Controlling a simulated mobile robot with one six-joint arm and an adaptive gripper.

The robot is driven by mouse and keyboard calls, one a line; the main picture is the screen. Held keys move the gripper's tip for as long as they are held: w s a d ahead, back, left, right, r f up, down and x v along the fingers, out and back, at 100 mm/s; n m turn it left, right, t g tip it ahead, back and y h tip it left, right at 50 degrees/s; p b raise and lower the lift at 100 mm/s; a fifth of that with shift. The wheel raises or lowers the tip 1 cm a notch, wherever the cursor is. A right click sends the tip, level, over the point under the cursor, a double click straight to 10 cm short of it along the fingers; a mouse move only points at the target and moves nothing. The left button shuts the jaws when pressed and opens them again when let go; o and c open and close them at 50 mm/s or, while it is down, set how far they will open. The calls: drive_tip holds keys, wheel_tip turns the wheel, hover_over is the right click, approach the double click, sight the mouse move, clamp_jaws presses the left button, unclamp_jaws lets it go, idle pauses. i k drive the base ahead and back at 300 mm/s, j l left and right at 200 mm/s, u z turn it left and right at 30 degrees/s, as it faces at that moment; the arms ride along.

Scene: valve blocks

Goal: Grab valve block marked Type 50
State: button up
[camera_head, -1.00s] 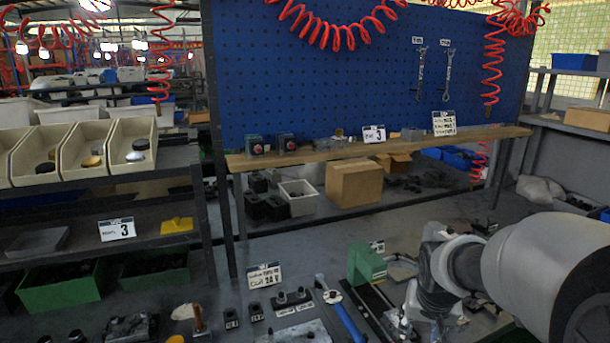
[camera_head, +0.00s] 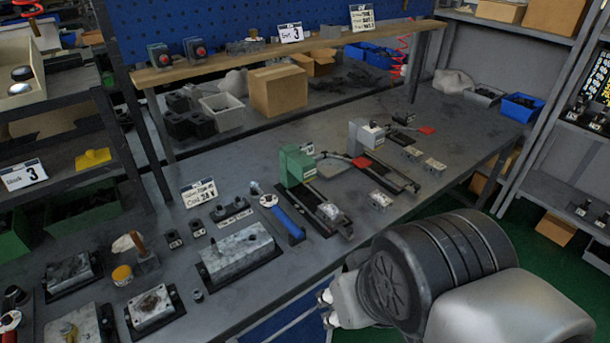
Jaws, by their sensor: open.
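Several grey metal blocks lie on the workbench at the lower left of the head view. The largest, a long block (camera_head: 237,251), sits on a dark plate. A smaller block (camera_head: 152,306) and another block (camera_head: 70,270) stand left of it, and a further block (camera_head: 75,328) is at the bottom edge. Small dark blocks with white labels (camera_head: 173,240) stand behind the long block. The markings are too small to read, so I cannot tell which is Type 50. My arm fills the lower right; its gripper cannot be made out.
A blue-handled tool (camera_head: 286,222), a green fixture (camera_head: 298,166) and a white fixture (camera_head: 366,136) stand on the bench. A sign (camera_head: 199,192) stands behind the blocks. A cardboard box (camera_head: 278,90) is at the back.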

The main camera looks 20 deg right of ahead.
sight(333, 215)
drive_tip(key=i+l+u, duration=0.1)
drive_tip(key=i+u, duration=0.15)
drive_tip(key=i, duration=0.15)
drive_tip(key=i+l+u, duration=0.25)
drive_tip(key=i, duration=0.15)
